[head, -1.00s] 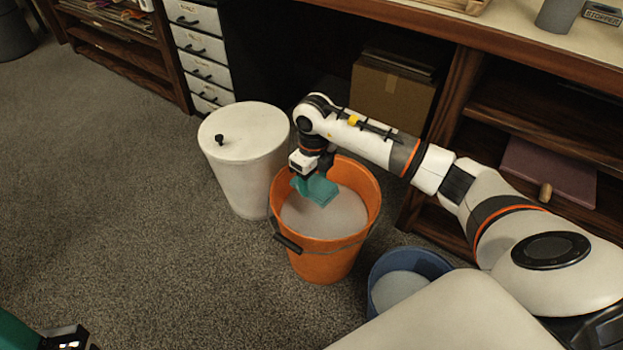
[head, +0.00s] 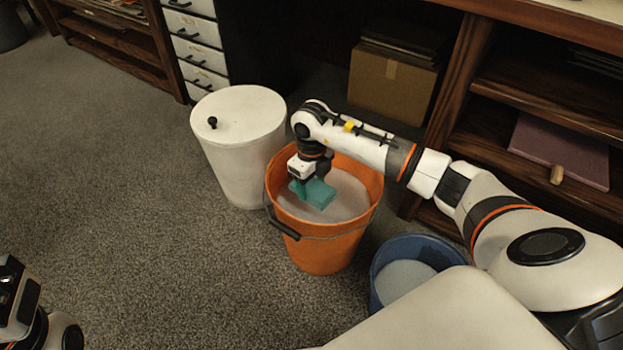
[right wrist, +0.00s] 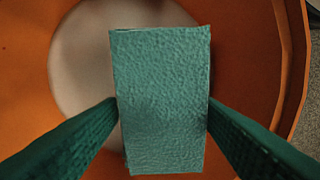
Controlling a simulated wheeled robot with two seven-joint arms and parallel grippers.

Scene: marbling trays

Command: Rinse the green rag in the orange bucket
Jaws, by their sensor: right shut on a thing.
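The orange bucket (head: 327,255) stands on the carpet, holding pale grey water (head: 345,200). My right gripper (head: 308,184) points down inside its rim and is shut on the green rag (head: 318,194). In the right wrist view the rag (right wrist: 160,100) is a flat teal rectangle between the two green fingers, with the bucket's orange wall (right wrist: 235,40) around it. The rag is low over the water; I cannot tell whether it touches. Part of my left arm's end (head: 22,300) shows at the lower left, its fingers not visible.
A white lidded bin (head: 240,150) stands just left of the bucket. A blue bucket (head: 385,285) with pale contents stands to its right. A cardboard box (head: 392,88) and wooden shelves (head: 540,105) are behind. The carpet at left is open.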

